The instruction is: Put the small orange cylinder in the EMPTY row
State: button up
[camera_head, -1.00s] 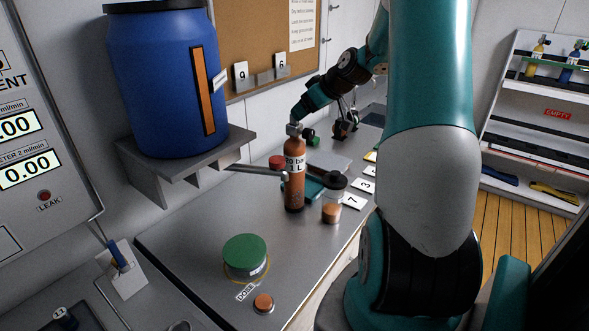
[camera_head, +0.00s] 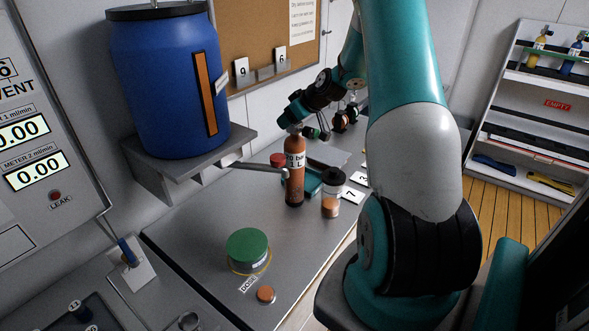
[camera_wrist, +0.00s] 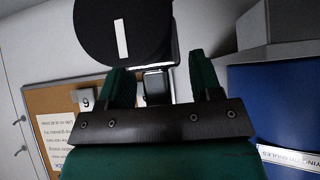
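The small orange cylinder (camera_head: 294,183) stands upright on the grey bench in the head view, with a pale valve on top and a white label reading in part "1 L". My gripper (camera_wrist: 157,72) shows two green fingers spread apart in the wrist view. A small dark block lies between or behind them, with gaps on both sides; I cannot tell what it is. In the head view my arm's end reaches down close to the valve; contact is unclear.
A blue drum (camera_head: 155,90) sits on a wall shelf to the left. A black-lidded jar (camera_head: 331,203), a green-lidded tub (camera_head: 247,246) and a grey rod (camera_head: 255,168) are near the cylinder. A black disc (camera_wrist: 122,25) with a white stripe fills the top of the wrist view.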

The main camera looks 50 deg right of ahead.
grip_shut()
jog(key=shift+r, duration=0.2)
jog(key=shift+w, duration=0.1)
